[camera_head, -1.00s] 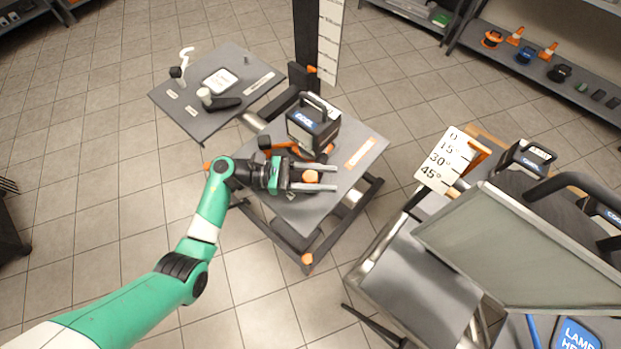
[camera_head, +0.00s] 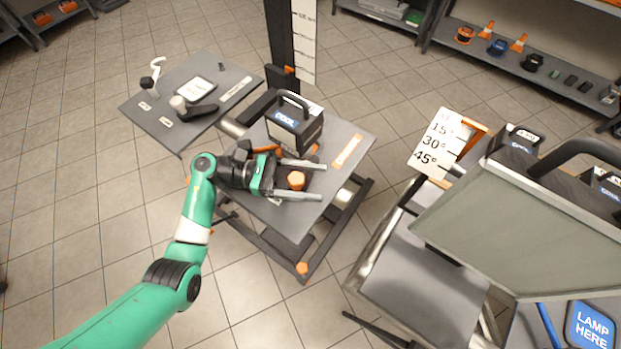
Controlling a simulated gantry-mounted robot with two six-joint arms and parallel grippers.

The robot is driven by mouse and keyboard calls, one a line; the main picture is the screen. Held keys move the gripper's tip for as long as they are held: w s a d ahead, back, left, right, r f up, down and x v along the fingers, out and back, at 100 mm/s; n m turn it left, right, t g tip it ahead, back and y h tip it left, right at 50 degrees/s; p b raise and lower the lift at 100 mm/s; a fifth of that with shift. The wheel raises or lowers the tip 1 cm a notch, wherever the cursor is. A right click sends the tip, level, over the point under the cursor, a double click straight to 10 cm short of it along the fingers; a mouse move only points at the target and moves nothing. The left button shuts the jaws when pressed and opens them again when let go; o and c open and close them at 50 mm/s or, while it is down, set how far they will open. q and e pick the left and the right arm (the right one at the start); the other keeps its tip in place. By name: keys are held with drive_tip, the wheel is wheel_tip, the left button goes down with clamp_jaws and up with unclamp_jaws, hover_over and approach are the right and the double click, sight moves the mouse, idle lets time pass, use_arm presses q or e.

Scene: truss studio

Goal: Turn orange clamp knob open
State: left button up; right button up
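The orange clamp knob (camera_head: 296,180) is on the grey cart top, in front of the black box labelled COOL. My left gripper (camera_head: 312,180) reaches in from the left, with one finger on the far side of the knob and one on the near side. The fingers are spread, and a gap seems to show between each finger and the knob. Whether either finger touches it cannot be told for sure. The knob's base is partly hidden by the gripper. My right gripper is not in view.
The black COOL box (camera_head: 295,125) stands close behind the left gripper. A dark post with a white scale (camera_head: 304,40) rises behind the cart. A side table (camera_head: 215,77) with small parts is at left. A large panel (camera_head: 510,225) and an angle board (camera_head: 437,143) stand at right.

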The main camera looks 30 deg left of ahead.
use_arm(q)
drive_tip(key=v, duration=1.1)
drive_tip(key=shift+s+a, duration=0.1)
drive_tip(key=shift+a, duration=0.25)
drive_tip(key=c, duration=0.3)
